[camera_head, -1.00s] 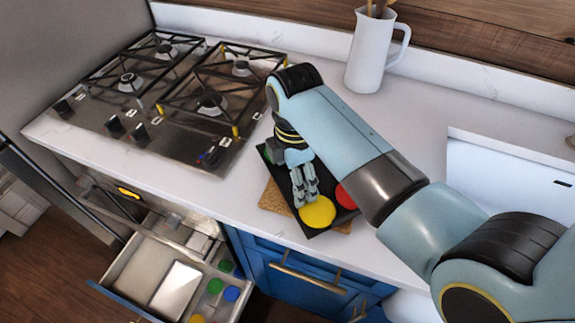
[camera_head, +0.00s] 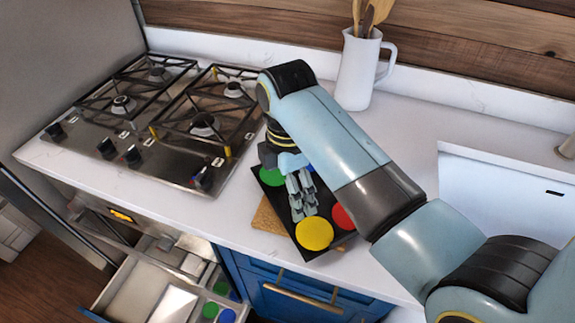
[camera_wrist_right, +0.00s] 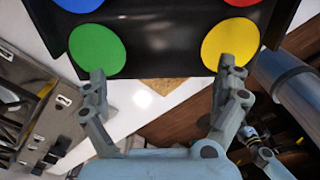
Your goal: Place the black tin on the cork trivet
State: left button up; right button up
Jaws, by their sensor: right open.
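The black tin (camera_head: 279,207) is a flat dark rectangle with green, blue, red and yellow discs on its top. It lies over the cork trivet (camera_head: 268,218), set askew to it, with cork showing past its left side. Cork also shows just beyond the tin's edge in the right wrist view (camera_wrist_right: 165,86). My right gripper (camera_head: 302,205) is over the tin, fingers pointing down. In the right wrist view the fingers (camera_wrist_right: 165,75) are spread, with the tin's edge (camera_wrist_right: 157,58) just ahead of them. Whether they touch it I cannot tell.
A gas hob (camera_head: 150,120) is on the left of the counter. A white pitcher with wooden utensils (camera_head: 357,72) stands at the back, and a white sink (camera_head: 500,190) is at right. An open drawer (camera_head: 135,285) below holds a white item and coloured discs.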

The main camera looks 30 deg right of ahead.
notch_tip(320, 180, up, 8)
jog(key=shift+r+b, duration=0.25)
jog(key=shift+b, duration=0.1)
dwell(0.4)
